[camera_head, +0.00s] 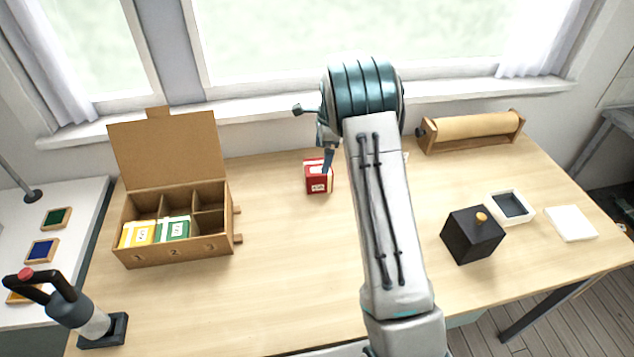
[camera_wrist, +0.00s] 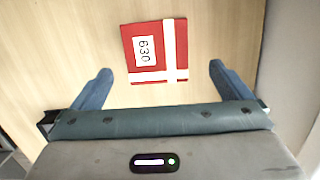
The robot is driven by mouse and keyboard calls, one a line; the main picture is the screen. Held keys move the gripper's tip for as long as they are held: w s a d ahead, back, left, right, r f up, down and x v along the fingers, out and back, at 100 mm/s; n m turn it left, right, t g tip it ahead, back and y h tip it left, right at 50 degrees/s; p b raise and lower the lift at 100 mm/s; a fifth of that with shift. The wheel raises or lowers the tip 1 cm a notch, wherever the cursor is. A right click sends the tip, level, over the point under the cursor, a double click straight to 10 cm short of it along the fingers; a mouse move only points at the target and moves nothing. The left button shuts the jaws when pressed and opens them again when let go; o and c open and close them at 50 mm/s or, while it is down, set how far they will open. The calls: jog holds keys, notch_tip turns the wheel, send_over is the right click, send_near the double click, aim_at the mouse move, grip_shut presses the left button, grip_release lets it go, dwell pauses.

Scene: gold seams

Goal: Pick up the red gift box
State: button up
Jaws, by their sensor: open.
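The red gift box (camera_head: 318,181) stands on the wooden table near the back middle, with white ribbon and a white label. In the wrist view the red gift box (camera_wrist: 155,52) lies just beyond the fingertips, roughly centred between them, its label reading 630. My gripper (camera_wrist: 160,72) is open and empty, with one blue finger to each side and the box not held. In the head view my gripper (camera_head: 326,160) is at the box's back edge, partly hidden by my own arm.
An open cardboard box (camera_head: 185,255) with compartments holds a yellow and a green box on the left. A black box (camera_head: 472,236), a white tray (camera_head: 527,212), a white pad (camera_head: 571,224) and a paper roll (camera_head: 475,131) are at the right. The table's middle left is clear.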

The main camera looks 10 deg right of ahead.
aim_at(318, 166)
jog(key=shift+s+a+f+b, duration=0.1)
jog(key=shift+a+f+b, duration=0.2)
jog(key=shift+f+b, duration=0.8)
jog(key=shift+a+f+b, duration=0.25)
jog(key=shift+f+b, duration=0.3)
jog(key=shift+f, duration=0.9)
jog(key=shift+s+a+f+b, duration=0.1)
jog(key=shift+a+f+b, duration=0.2)
jog(key=shift+f+b, duration=0.8)
jog(key=shift+f+p, duration=0.15)
jog(key=shift+p, duration=0.15)
jog(key=c, duration=1.2)
